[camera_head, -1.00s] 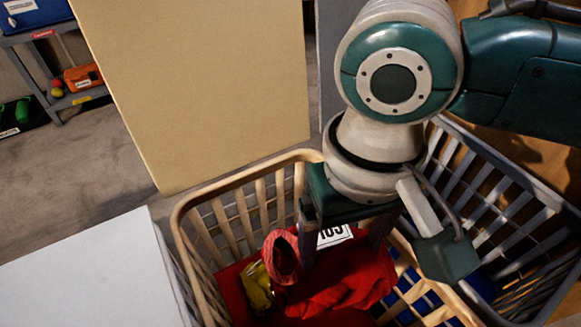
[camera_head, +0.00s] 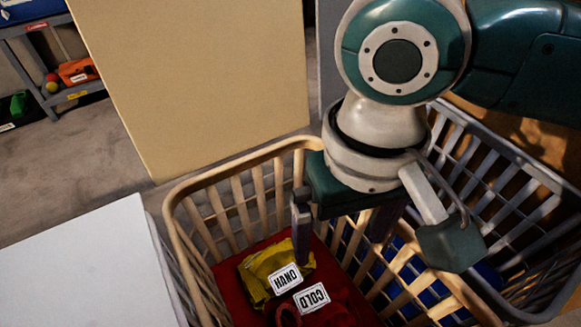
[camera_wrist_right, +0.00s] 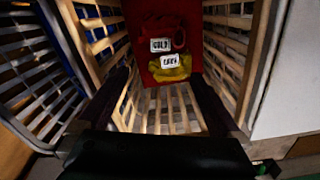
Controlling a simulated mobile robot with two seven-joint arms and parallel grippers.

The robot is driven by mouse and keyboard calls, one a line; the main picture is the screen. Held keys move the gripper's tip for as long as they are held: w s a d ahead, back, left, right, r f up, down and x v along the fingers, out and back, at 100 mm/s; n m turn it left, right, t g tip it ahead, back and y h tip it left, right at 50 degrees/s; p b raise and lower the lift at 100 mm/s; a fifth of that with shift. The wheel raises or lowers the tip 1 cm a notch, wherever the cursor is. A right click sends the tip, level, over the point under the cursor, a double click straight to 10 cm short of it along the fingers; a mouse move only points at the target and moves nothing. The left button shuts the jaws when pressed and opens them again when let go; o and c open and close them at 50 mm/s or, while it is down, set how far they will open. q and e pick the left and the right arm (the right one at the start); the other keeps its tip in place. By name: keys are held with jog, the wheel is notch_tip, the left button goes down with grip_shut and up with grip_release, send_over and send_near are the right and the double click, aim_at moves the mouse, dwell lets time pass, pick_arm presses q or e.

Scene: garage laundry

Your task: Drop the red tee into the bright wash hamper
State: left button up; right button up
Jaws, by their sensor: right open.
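The red tee (camera_head: 335,317) lies crumpled in the beige hamper (camera_head: 186,240), with its white COLD label facing up. It also shows in the right wrist view (camera_wrist_right: 162,22) at the far part of the hamper. A yellow garment (camera_head: 262,266) with a HAND label lies against it. Both lie on a flat red surface at the hamper's bottom. My right gripper (camera_head: 342,228) is open and empty, fingers pointing down inside the hamper's opening above the clothes, apart from the tee. My left gripper is not in view.
A grey hamper (camera_head: 505,155) with blue cloth (camera_head: 490,275) inside stands close at the right. A white surface (camera_head: 85,265) is at the left. A tan panel (camera_head: 190,80) stands behind the beige hamper. A shelf (camera_head: 70,95) with small items is at the back left.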

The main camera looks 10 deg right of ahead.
notch_tip(320, 180, up, 9)
jog(key=p, duration=0.4)
jog(key=shift+r, duration=0.2)
